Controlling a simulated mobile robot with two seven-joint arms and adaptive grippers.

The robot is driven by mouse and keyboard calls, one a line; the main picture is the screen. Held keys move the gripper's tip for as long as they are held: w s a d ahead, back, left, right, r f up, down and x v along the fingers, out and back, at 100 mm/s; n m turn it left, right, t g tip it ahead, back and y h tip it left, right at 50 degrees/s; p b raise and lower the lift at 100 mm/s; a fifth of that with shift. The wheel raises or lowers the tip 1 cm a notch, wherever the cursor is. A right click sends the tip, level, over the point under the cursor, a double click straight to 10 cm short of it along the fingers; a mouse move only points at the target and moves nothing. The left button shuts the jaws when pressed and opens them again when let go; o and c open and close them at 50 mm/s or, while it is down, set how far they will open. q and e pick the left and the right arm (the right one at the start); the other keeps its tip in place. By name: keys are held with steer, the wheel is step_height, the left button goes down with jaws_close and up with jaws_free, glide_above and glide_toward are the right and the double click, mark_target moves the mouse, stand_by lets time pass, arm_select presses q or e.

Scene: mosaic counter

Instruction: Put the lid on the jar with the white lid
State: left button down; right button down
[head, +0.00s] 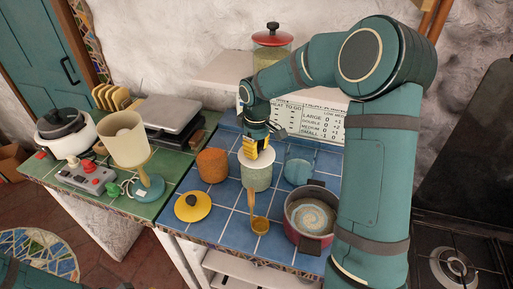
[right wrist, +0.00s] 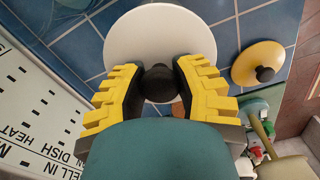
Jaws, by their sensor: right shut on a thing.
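The white lid (head: 246,158) is at the mouth of a pale green jar (head: 259,178) on the blue tiles; I cannot tell whether it is fully seated. In the right wrist view the white lid (right wrist: 150,30) is a round disc with a dark knob (right wrist: 158,84). My right gripper (head: 260,150) points down over the jar; in the right wrist view its yellow fingers (right wrist: 159,85) are shut on that knob. The lid hides the jar's mouth. My left gripper is out of view.
An orange jar (head: 212,166) stands left of the green jar, a blue jar (head: 299,168) right. A yellow lid (head: 192,207), a ladle (head: 260,225) and a red pot (head: 309,240) lie or stand in front. A red-lidded jar (head: 272,38) stands behind.

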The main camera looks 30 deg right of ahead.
steer(key=shift+f, duration=0.1)
steer(key=shift+c, duration=0.3)
jaws_free()
stand_by(0.4)
steer(key=shift+r+p, duration=2.7)
steer(key=shift+r, duration=0.85)
